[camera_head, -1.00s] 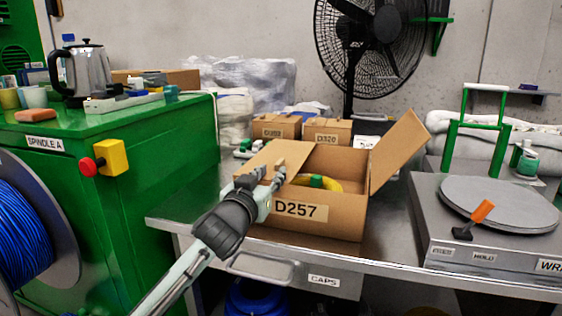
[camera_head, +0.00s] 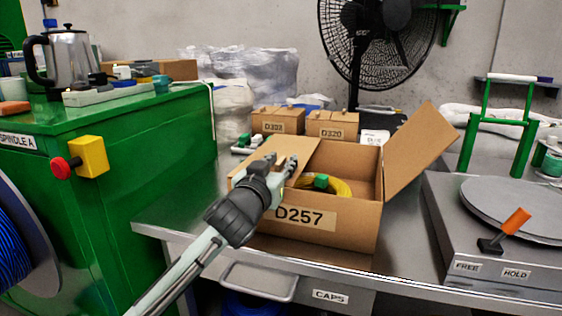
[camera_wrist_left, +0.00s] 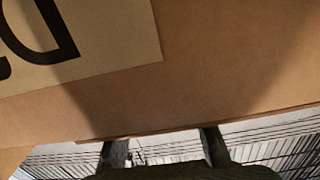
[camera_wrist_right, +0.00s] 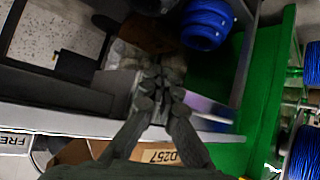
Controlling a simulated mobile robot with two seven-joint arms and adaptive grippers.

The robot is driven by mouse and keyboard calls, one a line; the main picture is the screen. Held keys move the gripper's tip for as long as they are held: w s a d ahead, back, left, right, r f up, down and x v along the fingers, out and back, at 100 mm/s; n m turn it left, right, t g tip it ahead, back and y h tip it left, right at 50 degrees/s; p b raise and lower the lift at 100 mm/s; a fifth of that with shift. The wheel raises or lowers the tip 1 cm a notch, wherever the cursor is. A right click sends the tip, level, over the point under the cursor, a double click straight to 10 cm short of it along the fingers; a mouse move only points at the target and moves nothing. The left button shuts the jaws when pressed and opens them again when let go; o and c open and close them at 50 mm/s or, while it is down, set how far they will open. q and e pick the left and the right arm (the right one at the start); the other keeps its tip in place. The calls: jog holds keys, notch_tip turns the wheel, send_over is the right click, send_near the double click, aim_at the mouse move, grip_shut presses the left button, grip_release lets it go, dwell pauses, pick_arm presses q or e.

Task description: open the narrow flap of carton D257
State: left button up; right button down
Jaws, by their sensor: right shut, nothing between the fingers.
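Carton D257 (camera_head: 345,240) stands on the metal table. Its right flap (camera_head: 420,150) stands open, leaning outward. A yellow coil (camera_head: 337,187) with a green piece (camera_head: 321,181) shows inside. My left gripper (camera_head: 281,165) is over the front left rim, its fingers apart and in front of the left flap; contact cannot be told. In the left wrist view the fingers (camera_wrist_left: 163,142) are apart below the carton's labelled wall (camera_wrist_left: 200,70). My right gripper (camera_wrist_right: 158,80) is shut and empty.
Small cartons (camera_head: 332,126) stand behind. A grey turntable unit (camera_head: 500,265) with an orange-handled lever (camera_head: 512,225) is at right. A green cabinet (camera_head: 150,150) with a red button (camera_head: 62,168) is at left. Clear table lies left of the carton.

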pick_arm(q)
jog(key=shift+c, duration=0.6)
grip_shut()
